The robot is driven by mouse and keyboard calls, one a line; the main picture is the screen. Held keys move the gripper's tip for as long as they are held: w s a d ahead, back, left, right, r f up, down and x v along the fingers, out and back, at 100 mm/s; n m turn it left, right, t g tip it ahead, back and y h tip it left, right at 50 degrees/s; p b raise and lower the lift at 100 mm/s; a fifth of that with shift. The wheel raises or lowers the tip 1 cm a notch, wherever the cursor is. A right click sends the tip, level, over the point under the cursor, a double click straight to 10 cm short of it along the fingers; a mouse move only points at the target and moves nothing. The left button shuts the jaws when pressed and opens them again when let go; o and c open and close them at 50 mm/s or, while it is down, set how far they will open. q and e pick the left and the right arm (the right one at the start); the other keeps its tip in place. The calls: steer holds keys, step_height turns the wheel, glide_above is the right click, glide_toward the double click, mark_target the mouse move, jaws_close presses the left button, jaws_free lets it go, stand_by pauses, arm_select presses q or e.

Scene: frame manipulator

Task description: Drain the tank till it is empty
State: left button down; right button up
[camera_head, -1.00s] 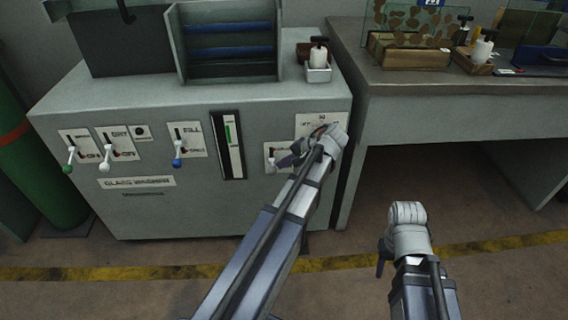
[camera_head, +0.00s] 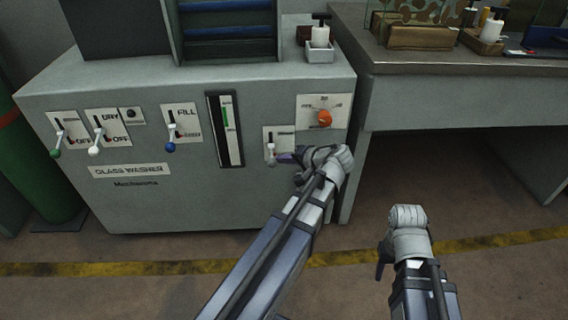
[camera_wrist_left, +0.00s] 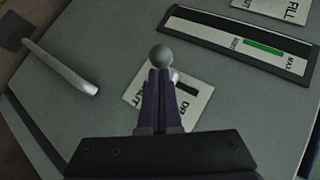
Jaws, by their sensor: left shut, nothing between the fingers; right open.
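The grey glass washer (camera_head: 60,205) shows its front panel. Its drain lever (camera_head: 271,159), with a pale grey knob, points downward on a white label plate. In the left wrist view the round knob (camera_wrist_left: 161,57) is just beyond my purple fingertips, and the label is partly hidden. My left gripper (camera_head: 287,158) is shut with nothing between its fingers, close beside the knob; I cannot tell whether they touch. The level gauge (camera_head: 225,130) has a green bar in its upper part; the bar also shows in the left wrist view (camera_wrist_left: 263,47). My right gripper (camera_head: 383,258) is open, low and away from the machine.
An orange dial (camera_head: 324,118) sits right of the drain lever. Levers with blue (camera_head: 170,147), white (camera_head: 94,151) and green (camera_head: 56,154) knobs are further left. A workbench (camera_head: 470,85) stands at right, with open floor in front.

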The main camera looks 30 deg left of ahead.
arm_select(q)
step_height(320, 180, down, 2)
steer(key=shift+s+d+n+t+y+b, duration=0.1)
steer(key=shift+n+t+y+b, duration=0.25)
steer(key=shift+b, duration=0.9)
arm_select(e)
step_height(320, 180, down, 4)
steer(key=shift+r, duration=0.1)
arm_select(q)
steer(key=shift+f, duration=0.1)
steer(key=shift+r+p, duration=0.75)
steer(key=shift+r, duration=0.1)
arm_select(e)
steer(key=shift+r, duration=0.75)
